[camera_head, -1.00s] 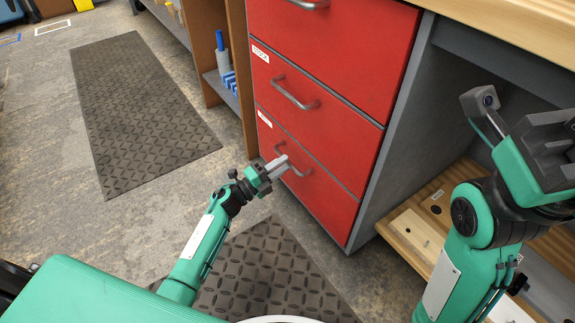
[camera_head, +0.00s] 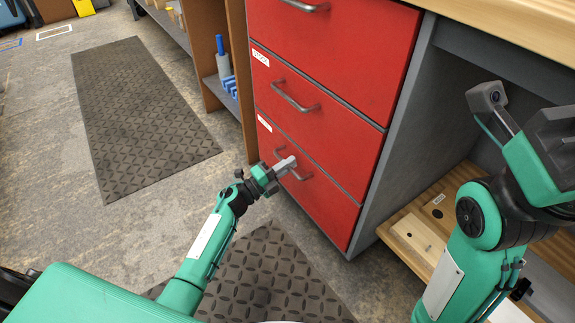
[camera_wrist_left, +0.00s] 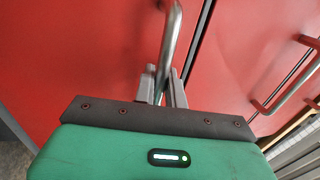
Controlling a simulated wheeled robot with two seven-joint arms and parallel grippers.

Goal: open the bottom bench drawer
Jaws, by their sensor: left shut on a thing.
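The bottom bench drawer (camera_head: 325,200) is the lowest of the red drawer fronts, and its front looks flush with the cabinet. Its grey bar handle (camera_head: 304,175) is partly hidden by my left gripper (camera_head: 286,165). In the left wrist view the handle (camera_wrist_left: 171,40) runs down between the two grey fingers of my left gripper (camera_wrist_left: 161,85), which are shut on it. My right gripper (camera_head: 560,135) is at the right edge, partly cut off and away from the drawers; its fingers do not show clearly.
A middle drawer (camera_head: 320,120) with its own handle (camera_head: 296,96) is above. A wooden shelf (camera_head: 425,225) sits under the bench at right. Dark mats (camera_head: 145,115) lie on the floor, and the floor before the drawers is clear.

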